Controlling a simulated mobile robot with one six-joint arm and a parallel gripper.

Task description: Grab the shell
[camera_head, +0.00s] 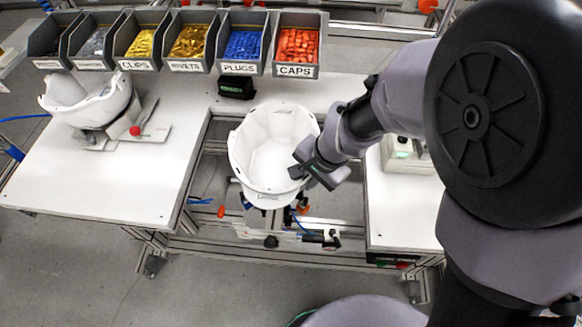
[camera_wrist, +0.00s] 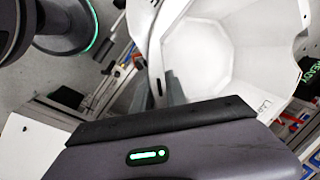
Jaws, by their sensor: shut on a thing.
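A white helmet shell (camera_head: 268,158) sits open side up over the gap in the middle of the workbench. My gripper (camera_head: 308,172) is at its right rim, shut on the shell's wall. In the wrist view the shell (camera_wrist: 225,45) fills the upper middle and right, with its hollow inside facing the camera. The gripper (camera_wrist: 172,95) shows there with its fingers at the shell's edge; the fingertips are partly hidden. Whether the shell still rests on the fixture below it is hard to tell.
Another white shell (camera_head: 92,105) sits on a stand at the left of the bench (camera_head: 95,175). Several labelled bins, such as the caps bin (camera_head: 297,45), line the back. A small black box (camera_head: 237,87) lies behind the held shell. A pale device (camera_head: 405,157) stands to the right.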

